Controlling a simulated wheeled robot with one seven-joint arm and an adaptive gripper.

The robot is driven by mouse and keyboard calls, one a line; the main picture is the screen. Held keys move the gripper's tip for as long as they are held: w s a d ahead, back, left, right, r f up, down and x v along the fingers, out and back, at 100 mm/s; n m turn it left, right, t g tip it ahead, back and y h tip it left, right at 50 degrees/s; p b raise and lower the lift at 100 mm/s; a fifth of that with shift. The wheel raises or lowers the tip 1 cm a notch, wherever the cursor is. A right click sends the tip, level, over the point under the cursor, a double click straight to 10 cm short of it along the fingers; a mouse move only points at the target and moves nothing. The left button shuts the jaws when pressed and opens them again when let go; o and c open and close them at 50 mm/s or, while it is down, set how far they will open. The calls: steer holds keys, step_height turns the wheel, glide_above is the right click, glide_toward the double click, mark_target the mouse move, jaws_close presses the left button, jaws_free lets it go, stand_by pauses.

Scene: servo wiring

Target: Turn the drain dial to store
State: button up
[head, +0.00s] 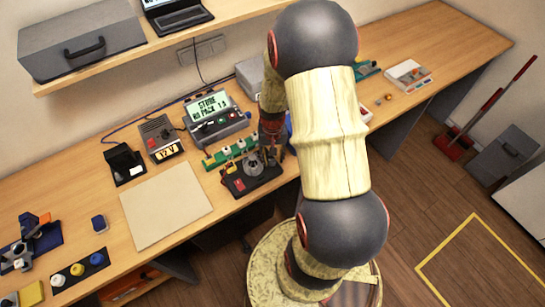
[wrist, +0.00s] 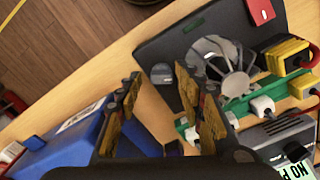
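A dark tester (head: 216,121) in the head view has a lit screen (head: 209,107) reading STORE and NO PACK 1.5. Part of that screen (wrist: 296,164) shows at the lower right in the wrist view. A black base (head: 236,188) with a grey wheel-like part stands in front of it. In the wrist view the base (wrist: 165,45) carries a small grey knob (wrist: 162,74); no label on it is readable. My gripper (wrist: 158,82) is open, and the knob appears between its fingertips. I cannot tell whether they touch it. In the head view my arm partly hides this area.
A green strip with white plugs (head: 231,152) lies between tester and base. A blue box (wrist: 68,142) is close beside my gripper in the wrist view. A 12 V unit (head: 160,138) and a clear beige mat (head: 165,205) lie to the left.

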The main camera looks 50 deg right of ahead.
mark_target(273, 161)
steer(key=shift+r, duration=3.95)
steer(key=shift+s+a, duration=0.2)
steer(key=shift+s, duration=0.05)
steer(key=s+a+r+n+t+b, duration=0.2)
steer(key=s+a+r+n+b, duration=0.1)
steer(key=a+r, duration=0.5)
steer(key=s+a+r+n+t+b, duration=0.3)
steer(key=a+r, duration=0.6)
steer(key=a, duration=0.5)
steer(key=s+n+b, duration=0.1)
steer(key=n+b, duration=0.1)
steer(key=b, duration=0.1)
steer(key=shift+a+r+t, duration=0.15)
steer(key=shift+a+t, duration=0.05)
steer(key=shift+t, duration=0.1)
